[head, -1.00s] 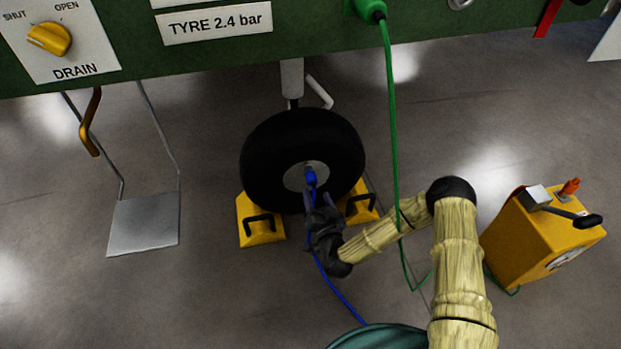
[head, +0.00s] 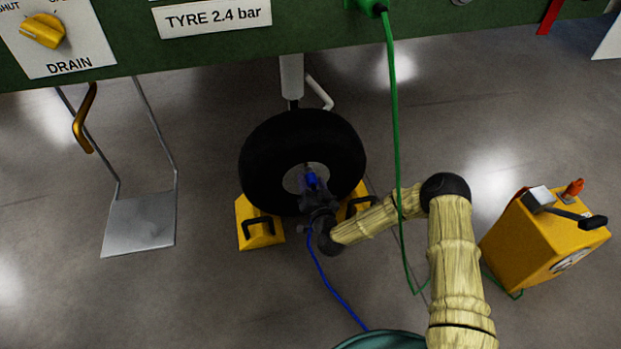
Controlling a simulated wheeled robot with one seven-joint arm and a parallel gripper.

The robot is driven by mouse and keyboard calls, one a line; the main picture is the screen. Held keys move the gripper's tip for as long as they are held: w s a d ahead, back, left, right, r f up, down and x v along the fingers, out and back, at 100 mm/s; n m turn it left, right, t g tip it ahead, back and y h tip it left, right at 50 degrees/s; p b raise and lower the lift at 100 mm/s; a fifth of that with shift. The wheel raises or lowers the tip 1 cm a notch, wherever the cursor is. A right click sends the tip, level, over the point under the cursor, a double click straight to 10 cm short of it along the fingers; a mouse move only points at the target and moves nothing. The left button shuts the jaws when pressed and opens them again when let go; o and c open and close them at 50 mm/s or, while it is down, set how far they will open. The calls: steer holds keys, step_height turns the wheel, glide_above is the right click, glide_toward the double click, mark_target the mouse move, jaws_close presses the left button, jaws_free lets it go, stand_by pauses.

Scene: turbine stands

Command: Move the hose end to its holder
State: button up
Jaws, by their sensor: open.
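The blue hose end (head: 311,179) is at the hub of the black tyre (head: 264,163), in the middle of the head view. Its blue hose (head: 337,286) runs down from there to the floor and toward the bottom edge. My gripper (head: 313,186) is at the hub, with its open jaws around or beside the hose end. The exact contact is too small and dark to tell. My wrist hides the lower part of the hose end. I cannot make out a holder for the hose end.
Yellow chocks (head: 258,232) with black handles flank the tyre. A green cable (head: 394,130) hangs from the green panel (head: 330,48) and passes by my arm. A yellow box (head: 540,243) stands at the right. A metal step (head: 140,222) hangs at the left. Open floor lies between.

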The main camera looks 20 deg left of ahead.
steer(key=shift+p, duration=0.4)
stand_by(0.5)
jaws_close()
